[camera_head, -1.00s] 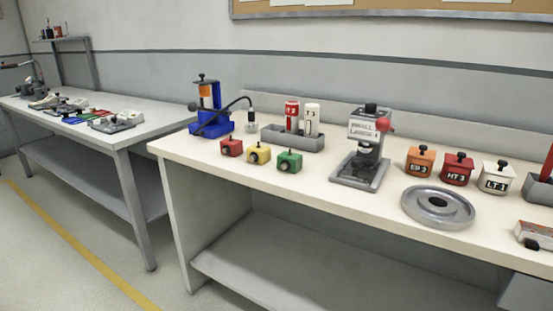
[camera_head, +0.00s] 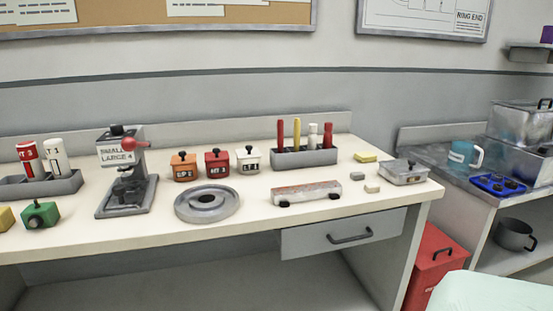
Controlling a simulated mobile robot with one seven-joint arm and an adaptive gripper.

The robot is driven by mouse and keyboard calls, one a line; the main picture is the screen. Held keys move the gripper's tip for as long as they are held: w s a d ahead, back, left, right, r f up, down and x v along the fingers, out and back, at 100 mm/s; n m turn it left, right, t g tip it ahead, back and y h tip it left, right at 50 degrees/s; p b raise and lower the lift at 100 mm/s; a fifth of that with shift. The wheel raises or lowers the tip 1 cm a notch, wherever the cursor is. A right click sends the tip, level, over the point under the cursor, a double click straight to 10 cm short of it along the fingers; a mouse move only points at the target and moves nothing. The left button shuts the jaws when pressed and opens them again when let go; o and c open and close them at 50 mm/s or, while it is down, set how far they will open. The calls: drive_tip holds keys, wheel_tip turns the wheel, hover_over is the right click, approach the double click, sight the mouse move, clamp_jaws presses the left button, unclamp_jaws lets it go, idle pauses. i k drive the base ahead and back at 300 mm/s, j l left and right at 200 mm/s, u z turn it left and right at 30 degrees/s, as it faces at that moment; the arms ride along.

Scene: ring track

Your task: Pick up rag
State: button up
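I cannot make out a clear rag. A small flat yellow piece (camera_head: 365,157) lies at the right back of the cream workbench (camera_head: 120,225); it could be a folded cloth or a pad, and I cannot tell which. A pale green, smooth surface (camera_head: 492,292) shows at the bottom right corner, cut off by the frame edge; I cannot tell what it is. My gripper is not in view.
The bench holds a grey press (camera_head: 127,180), a round grey dish (camera_head: 207,204), three lidded boxes, a tool rack (camera_head: 305,157), a long worn block (camera_head: 306,193) and a metal box (camera_head: 404,172). A red bin (camera_head: 432,262) stands right of the bench. A side counter holds a teal mug (camera_head: 465,154).

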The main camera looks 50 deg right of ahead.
sight(368, 157)
drive_tip(key=z, duration=2)
drive_tip(key=u, duration=1.65)
drive_tip(key=z, duration=1.65)
drive_tip(key=i+l+z, duration=0.25)
drive_tip(key=i, duration=0.15)
drive_tip(key=j, duration=0.15)
